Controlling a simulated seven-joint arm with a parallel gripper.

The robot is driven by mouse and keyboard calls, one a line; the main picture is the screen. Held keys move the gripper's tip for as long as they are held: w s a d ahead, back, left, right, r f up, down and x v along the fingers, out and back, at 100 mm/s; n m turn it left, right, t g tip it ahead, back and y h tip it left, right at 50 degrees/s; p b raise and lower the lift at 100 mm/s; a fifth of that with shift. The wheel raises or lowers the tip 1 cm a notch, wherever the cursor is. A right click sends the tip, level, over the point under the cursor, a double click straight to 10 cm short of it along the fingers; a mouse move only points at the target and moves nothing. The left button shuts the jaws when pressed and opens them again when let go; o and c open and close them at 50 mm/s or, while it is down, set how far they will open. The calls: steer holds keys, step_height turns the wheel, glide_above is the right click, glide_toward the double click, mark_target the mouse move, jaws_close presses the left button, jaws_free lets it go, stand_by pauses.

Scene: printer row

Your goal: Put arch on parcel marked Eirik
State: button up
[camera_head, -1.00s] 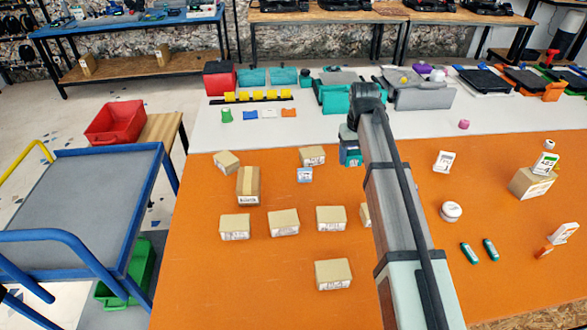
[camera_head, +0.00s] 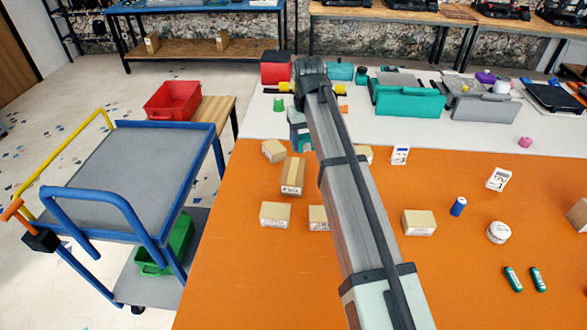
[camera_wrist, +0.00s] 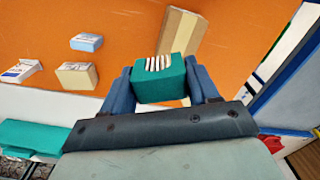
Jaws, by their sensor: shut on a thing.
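My gripper (camera_head: 301,132) is shut on a teal block-like thing (camera_wrist: 158,80), with a pale and dark striped patch on its edge. Its arch shape cannot be made out. It also shows in the head view (camera_head: 306,143), held over the far part of the orange surface. A tall brown taped parcel (camera_head: 292,177) lies near it, toward me; it also shows beyond the held thing in the wrist view (camera_wrist: 182,28). Other parcels are a small one (camera_head: 273,150), two nearer ones (camera_head: 275,215) (camera_head: 318,217) and one on the right (camera_head: 419,223). Labels are too small to read surely.
My arm hides part of the parcel group. A white label stand (camera_head: 400,155), a blue can (camera_head: 458,206) and a round white tub (camera_head: 498,232) stand to the right. A blue-railed trolley (camera_head: 158,170) borders the table on the left. The orange surface (camera_head: 250,275) at front left is clear.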

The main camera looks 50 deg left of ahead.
mark_target(293, 168)
steer(key=s+a+r, duration=0.2)
steer(key=s+a, duration=0.1)
steer(key=shift+w+d+f+m, duration=0.1)
steer(key=shift+f+m, duration=0.65)
steer(key=shift+f, duration=0.9)
steer(key=shift+w+d+f+m, duration=0.15)
steer(key=shift+f+m, duration=0.55)
steer(key=shift+f, duration=0.9)
steer(key=shift+w+f+m, duration=0.1)
steer(key=shift+f+m, duration=0.65)
steer(key=shift+f, duration=0.9)
steer(key=shift+f, duration=0.15)
steer(key=o, duration=1.1)
steer(key=shift+c, duration=0.2)
steer(key=shift+r, duration=0.2)
step_height(293, 168, up, 12)
